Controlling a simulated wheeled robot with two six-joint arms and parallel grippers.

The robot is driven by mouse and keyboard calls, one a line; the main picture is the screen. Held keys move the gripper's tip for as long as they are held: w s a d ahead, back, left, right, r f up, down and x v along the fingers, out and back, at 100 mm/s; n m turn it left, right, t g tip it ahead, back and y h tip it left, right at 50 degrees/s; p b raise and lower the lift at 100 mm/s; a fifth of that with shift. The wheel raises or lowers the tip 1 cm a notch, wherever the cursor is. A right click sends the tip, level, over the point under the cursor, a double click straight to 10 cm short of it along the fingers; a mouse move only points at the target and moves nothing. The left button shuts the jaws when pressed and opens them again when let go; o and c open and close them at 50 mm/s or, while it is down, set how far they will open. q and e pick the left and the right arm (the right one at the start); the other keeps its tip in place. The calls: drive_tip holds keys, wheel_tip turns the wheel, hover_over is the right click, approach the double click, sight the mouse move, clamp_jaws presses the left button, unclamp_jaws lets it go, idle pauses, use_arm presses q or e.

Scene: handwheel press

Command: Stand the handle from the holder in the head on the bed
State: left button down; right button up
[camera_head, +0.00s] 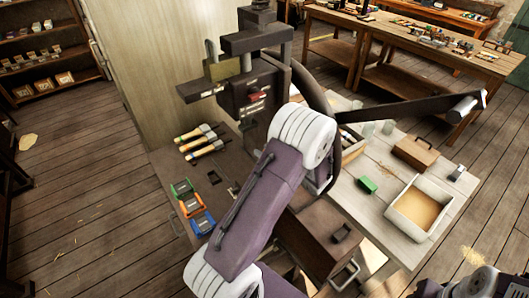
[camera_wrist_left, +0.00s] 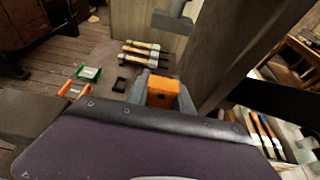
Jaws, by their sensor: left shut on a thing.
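My left gripper (camera_wrist_left: 163,97) is shut on an orange piece (camera_wrist_left: 163,88) with a small dark spot, and shows its end between the grey fingers. I cannot tell whether this piece is the handle. In the head view my left arm hides the gripper and the piece. The dark press (camera_head: 252,98) stands behind, its bed partly hidden by my arm. A small dark block (camera_head: 215,177), also in the left wrist view (camera_wrist_left: 120,85), lies left of the gripper. I cannot tell whether it is the head. My right gripper is out of view.
The press's long dark lever (camera_head: 400,112) reaches right. A pale bin (camera_head: 419,207) stands on the right table.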

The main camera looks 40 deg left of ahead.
use_arm(q)
drive_tip(key=shift+f+b, duration=1.05)
drive_tip(key=shift+f, duration=0.05)
drive_tip(key=c, duration=1.1)
unclamp_jaws()
drive_tip(key=shift+o, duration=0.2)
drive_tip(key=v, duration=0.9)
drive_tip(key=shift+b, duration=0.4)
